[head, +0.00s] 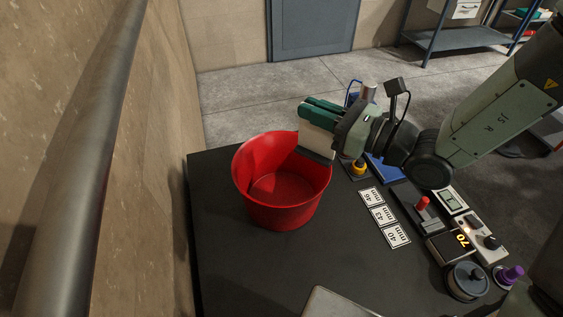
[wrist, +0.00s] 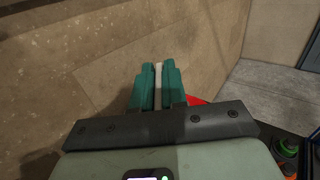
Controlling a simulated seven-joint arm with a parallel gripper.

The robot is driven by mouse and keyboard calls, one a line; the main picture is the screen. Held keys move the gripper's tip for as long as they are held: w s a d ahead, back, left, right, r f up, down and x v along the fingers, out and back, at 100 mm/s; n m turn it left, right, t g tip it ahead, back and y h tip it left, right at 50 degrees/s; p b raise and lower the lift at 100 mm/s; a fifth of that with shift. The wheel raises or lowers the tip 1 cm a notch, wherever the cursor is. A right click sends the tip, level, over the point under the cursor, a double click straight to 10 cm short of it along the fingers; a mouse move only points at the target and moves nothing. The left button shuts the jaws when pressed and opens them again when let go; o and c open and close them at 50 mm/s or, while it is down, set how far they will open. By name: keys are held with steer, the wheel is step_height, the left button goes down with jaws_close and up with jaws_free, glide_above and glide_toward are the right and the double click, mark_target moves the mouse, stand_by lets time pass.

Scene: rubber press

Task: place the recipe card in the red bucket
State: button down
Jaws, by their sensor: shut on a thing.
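The red bucket (head: 282,212) stands upright and open on the dark table, and its visible inside is empty. My gripper (head: 312,108) is at the bucket's far right rim, its green fingers pointing left. A pale flat piece, seemingly the recipe card (head: 317,138), shows below the fingers near the rim; I cannot tell whether it touches the rim. In the wrist view, my gripper (wrist: 157,70) is shut on the thin, whitish edge of the card (wrist: 158,84). Its face and any writing are hidden there. A bit of the red bucket (wrist: 195,101) shows behind the gripper's dark bar.
Size labels (head: 382,214) lie right of the bucket. A wall (head: 150,130) rises at left. The table left of the bucket is clear.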

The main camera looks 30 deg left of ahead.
steer(key=s+a+f+n+g, duration=0.1)
steer(key=s+a+f+g, duration=0.1)
steer(key=s+a, duration=0.2)
step_height(320, 180, down, 9)
steer(key=shift+s, duration=0.15)
steer(key=shift+d+f, duration=0.1)
steer(key=shift+f, duration=0.2)
steer(key=shift+f, duration=0.4)
steer(key=c, duration=1.2)
jaws_free()
steer(key=shift+o, duration=0.2)
